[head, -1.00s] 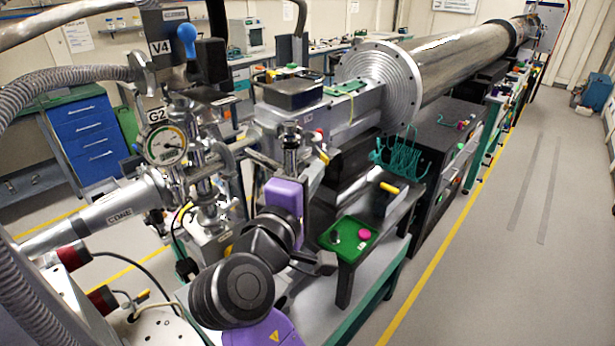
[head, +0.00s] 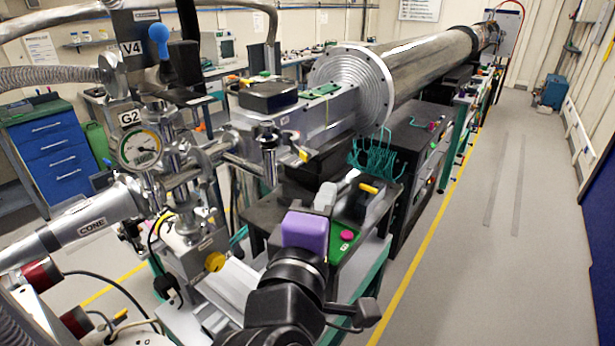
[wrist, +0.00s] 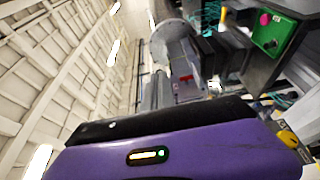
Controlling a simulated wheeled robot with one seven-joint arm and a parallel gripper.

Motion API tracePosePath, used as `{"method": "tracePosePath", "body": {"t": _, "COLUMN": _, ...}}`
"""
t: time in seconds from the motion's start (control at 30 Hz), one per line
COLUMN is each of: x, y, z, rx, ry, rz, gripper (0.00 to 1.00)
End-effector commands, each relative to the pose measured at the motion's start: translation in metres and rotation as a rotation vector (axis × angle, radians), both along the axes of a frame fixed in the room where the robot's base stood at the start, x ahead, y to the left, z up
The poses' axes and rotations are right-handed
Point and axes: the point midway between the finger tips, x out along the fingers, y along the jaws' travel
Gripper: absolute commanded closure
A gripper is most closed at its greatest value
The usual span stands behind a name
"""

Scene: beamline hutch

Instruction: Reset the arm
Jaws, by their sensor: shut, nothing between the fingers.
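My gripper (head: 325,195) shows in the head view as a small light-grey end beyond my purple hand (head: 304,231). It is shut with nothing in it. In the wrist view my purple hand (wrist: 180,152) fills the bottom, and the fingertips do not show there. My black wrist joints are at the bottom middle of the head view.
A gauge (head: 139,149) and pipework stand close on the left. A steel flange (head: 352,88) and long tube run behind. The floor (head: 480,260) at right is clear.

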Motion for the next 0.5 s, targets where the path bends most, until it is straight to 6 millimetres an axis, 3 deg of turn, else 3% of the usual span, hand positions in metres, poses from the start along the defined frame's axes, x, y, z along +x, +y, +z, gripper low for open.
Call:
{"method": "tracePosePath", "body": {"t": 0.27, "x": 0.002, "y": 0.044, "z": 0.032, "rx": 0.212, "ry": -0.180, "rz": 0.232, "gripper": 1.00}}
{"method": "tracePosePath", "body": {"t": 0.5, "x": -0.018, "y": 0.061, "z": -0.005, "rx": 0.466, "ry": -0.218, "rz": 0.455, "gripper": 1.00}}
